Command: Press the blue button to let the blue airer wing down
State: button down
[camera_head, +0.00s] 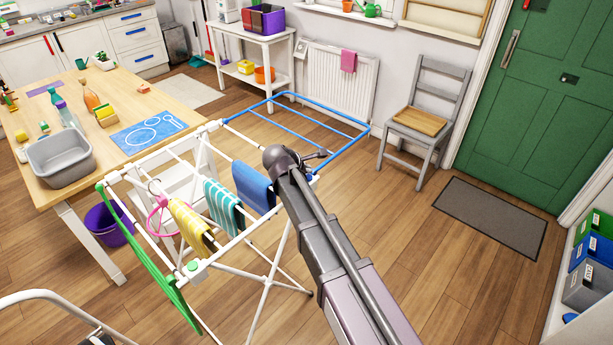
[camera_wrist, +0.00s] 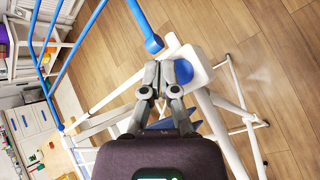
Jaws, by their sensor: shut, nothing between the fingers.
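The airer (camera_head: 205,262) stands on the wooden floor. Its blue wing (camera_head: 330,112) sticks out roughly level at the far side; its blue tubes (camera_wrist: 139,22) also show in the wrist view. The blue button (camera_wrist: 184,69) sits on a white corner block (camera_wrist: 199,60) beside the wing's hinge end, partly covered by my fingertips. My gripper (camera_head: 318,157) is at that corner, shut and empty. In the wrist view my fingertips (camera_wrist: 172,72) are right at the button; I cannot tell whether they touch it. In the head view the button is hidden by my arm.
Yellow, striped and blue cloths (camera_head: 253,187) hang on the airer's middle rails. The green wing (camera_head: 145,255) slopes down at the near left. A wooden table (camera_head: 90,160) stands close on the left, a grey chair (camera_head: 425,115) beyond.

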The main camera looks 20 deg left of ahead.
aim_at(307, 177)
jog(key=shift+f, duration=0.2)
jog(key=shift+s+f+b, duration=0.15)
jog(key=shift+f+b, duration=0.1)
jog(key=shift+b, duration=0.2)
jog(key=shift+f+b, duration=0.4)
dwell(1.0)
jog(key=shift+r, duration=0.15)
dwell(0.3)
jog(key=shift+r+p, duration=0.75)
jog(key=shift+p, duration=0.15)
jog(key=shift+r+p, duration=2.5)
